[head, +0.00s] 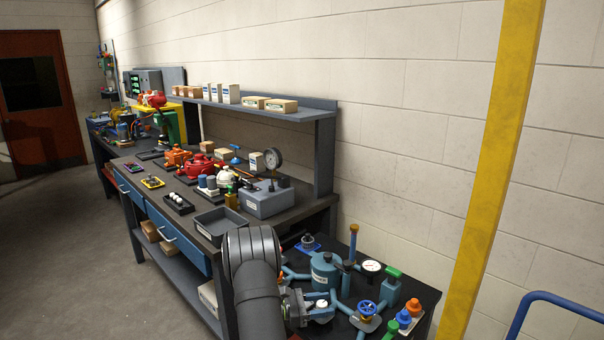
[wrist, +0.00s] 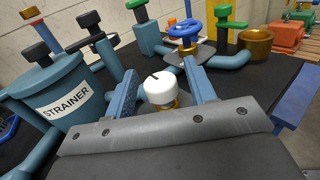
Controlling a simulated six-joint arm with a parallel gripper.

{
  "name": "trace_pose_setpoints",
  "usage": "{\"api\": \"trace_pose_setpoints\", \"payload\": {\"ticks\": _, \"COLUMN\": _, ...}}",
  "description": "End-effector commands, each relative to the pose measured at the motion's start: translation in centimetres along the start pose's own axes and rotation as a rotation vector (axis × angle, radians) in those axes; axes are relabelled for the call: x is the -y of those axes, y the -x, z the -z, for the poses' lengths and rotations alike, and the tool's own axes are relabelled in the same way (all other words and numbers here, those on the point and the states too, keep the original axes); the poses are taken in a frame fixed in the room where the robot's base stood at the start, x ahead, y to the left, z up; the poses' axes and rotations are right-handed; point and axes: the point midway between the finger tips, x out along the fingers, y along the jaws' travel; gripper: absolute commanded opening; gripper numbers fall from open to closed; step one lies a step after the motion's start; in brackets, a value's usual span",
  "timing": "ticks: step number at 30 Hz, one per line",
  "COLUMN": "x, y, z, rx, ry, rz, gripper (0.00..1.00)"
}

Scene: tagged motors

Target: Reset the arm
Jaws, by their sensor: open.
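My arm (head: 256,285) reaches in from the bottom of the head view, with my gripper (head: 318,306) low over the dark bench that carries blue pipework. In the wrist view my gripper (wrist: 162,80) is open, its two blue fingers spread apart. A white slotted cap (wrist: 161,88) on a brass base shows between the fingers, with gaps visible on both sides. A blue-grey strainer (wrist: 55,95) labelled STRAINER stands to the left of the fingers. A blue handwheel valve (wrist: 190,32) stands just beyond them.
The strainer body (head: 325,270), a gauge (head: 371,266) and orange and blue knobs (head: 408,312) crowd the small bench. A brass cup (wrist: 256,44) is at the right. The larger workbench (head: 290,205) holds motors, trays and a shelf. A yellow post (head: 492,160) stands at the right.

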Motion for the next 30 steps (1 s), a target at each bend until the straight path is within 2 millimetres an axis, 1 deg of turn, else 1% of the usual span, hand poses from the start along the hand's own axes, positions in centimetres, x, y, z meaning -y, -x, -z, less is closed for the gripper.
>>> {"api": "trace_pose_setpoints", "payload": {"ticks": 22, "x": 0.0, "y": 0.0, "z": 0.1, "rx": -0.002, "ry": 0.0, "rz": 0.569, "gripper": 0.5}}
{"api": "trace_pose_setpoints", "payload": {"ticks": 24, "x": 0.0, "y": 0.0, "z": -1.8, "rx": -0.003, "ry": -0.004, "rz": 0.558, "gripper": 0.5}}
{"api": "trace_pose_setpoints", "payload": {"ticks": 28, "x": 0.1, "y": -0.1, "z": -4.1, "rx": -0.008, "ry": -0.002, "rz": 0.552, "gripper": 0.5}}
{"api": "trace_pose_setpoints", "payload": {"ticks": 30, "x": 0.9, "y": -0.9, "z": -4.8, "rx": -0.005, "ry": 0.001, "rz": 0.557, "gripper": 0.5}}
